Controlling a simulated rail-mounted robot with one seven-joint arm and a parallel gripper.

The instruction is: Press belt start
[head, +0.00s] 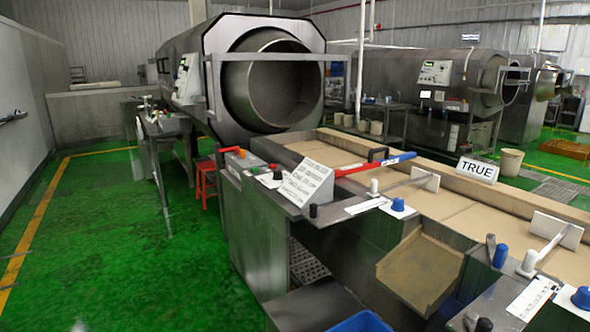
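The tan belt (345,160) runs behind the panel. My gripper is not in view.
A large steel drum (270,85) stands behind the belt. A white TRUE sign (478,170), a red and blue bar (375,164) and blue knobs (398,204) sit along the table. A red stool (205,180) stands left of it. Green floor (110,240) is open at left.

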